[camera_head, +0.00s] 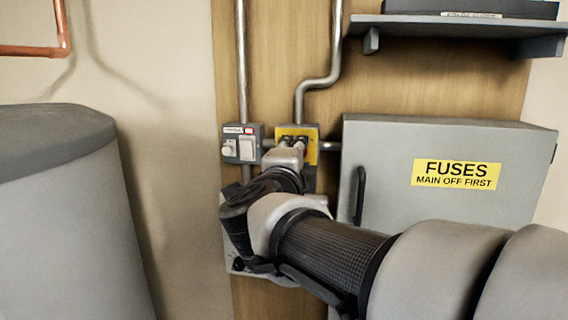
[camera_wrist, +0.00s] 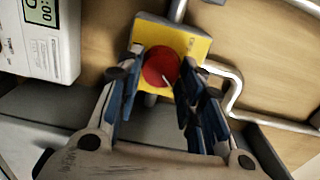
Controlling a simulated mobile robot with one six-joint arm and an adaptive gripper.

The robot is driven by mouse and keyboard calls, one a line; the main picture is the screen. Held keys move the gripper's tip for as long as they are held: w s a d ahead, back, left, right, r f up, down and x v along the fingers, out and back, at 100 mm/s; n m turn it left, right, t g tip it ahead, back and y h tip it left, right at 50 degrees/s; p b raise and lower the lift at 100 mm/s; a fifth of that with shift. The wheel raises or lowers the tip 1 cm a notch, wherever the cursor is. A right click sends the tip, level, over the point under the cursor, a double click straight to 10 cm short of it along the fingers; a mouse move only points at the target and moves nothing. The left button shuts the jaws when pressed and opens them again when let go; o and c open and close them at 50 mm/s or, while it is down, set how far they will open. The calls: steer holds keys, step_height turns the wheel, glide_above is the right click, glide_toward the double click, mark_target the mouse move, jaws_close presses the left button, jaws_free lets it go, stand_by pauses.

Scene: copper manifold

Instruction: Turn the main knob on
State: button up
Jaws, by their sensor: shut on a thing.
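The main knob (camera_wrist: 160,67) is a round red knob on a yellow plate (camera_wrist: 199,48), seen in the wrist view. A short pale mark shows on its lower right part. My gripper (camera_wrist: 163,62) has its blue-padded fingers on either side of the knob and is shut on it. In the head view the gripper (camera_head: 292,143) is in front of the yellow plate (camera_head: 312,152) and hides most of the knob.
A grey switch box (camera_head: 243,143) with a white dial is just left of the yellow one. The grey fuse cabinet (camera_head: 385,150) stands close on the right, below a shelf (camera_head: 450,24). A white device with a display (camera_wrist: 45,40) shows in the wrist view.

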steer(key=shift+m, duration=0.3)
stand_by(0.4)
steer(key=o, duration=1)
steer(key=shift+o, duration=0.2)
steer(key=s+a, duration=0.2)
steer(key=s, duration=0.9)
steer(key=shift+s, duration=0.4)
steer(key=shift+a, duration=0.1)
